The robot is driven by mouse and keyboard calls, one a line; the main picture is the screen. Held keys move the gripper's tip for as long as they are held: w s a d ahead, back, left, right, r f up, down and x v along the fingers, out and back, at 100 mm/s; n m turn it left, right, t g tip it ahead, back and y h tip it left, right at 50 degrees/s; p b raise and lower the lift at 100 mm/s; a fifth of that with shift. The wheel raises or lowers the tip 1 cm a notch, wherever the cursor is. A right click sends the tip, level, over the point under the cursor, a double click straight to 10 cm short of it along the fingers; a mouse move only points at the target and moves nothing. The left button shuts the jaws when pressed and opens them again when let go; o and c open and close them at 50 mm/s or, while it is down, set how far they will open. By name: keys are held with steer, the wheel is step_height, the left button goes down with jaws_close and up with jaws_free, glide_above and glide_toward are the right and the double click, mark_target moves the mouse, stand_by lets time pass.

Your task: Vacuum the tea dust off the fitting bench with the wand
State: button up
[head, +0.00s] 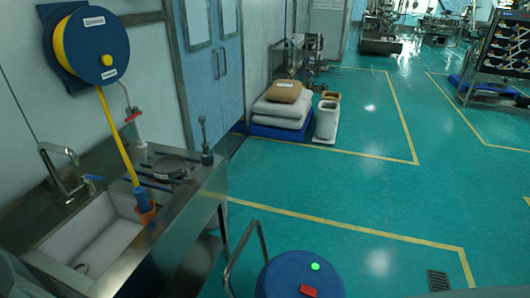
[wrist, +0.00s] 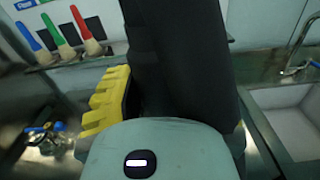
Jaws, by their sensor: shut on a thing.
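In the wrist view the pale rounded body of my gripper (wrist: 180,130) fills the lower middle, with thick dark parts above it. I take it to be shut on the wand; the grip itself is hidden. A yellow ribbed piece (wrist: 105,100) shows just left of the dark parts, and I cannot tell whether it belongs to the wand. I cannot make out tea dust in either view. My gripper is outside the head view.
A sink (head: 100,245) and tap (head: 62,165) are at left, below a blue hose reel (head: 90,45). Its yellow hose ends at a blue and orange nozzle. A blue drum (head: 300,278) stands at bottom centre. Stacked sacks (head: 280,105) are further back. Green floor is open at right.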

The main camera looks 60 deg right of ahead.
steer(key=shift+r, duration=0.1)
stand_by(0.4)
step_height(320, 180, up, 7)
steer(key=p, duration=0.6)
steer(key=shift+p, duration=0.35)
steer(key=shift+d, duration=0.1)
stand_by(0.7)
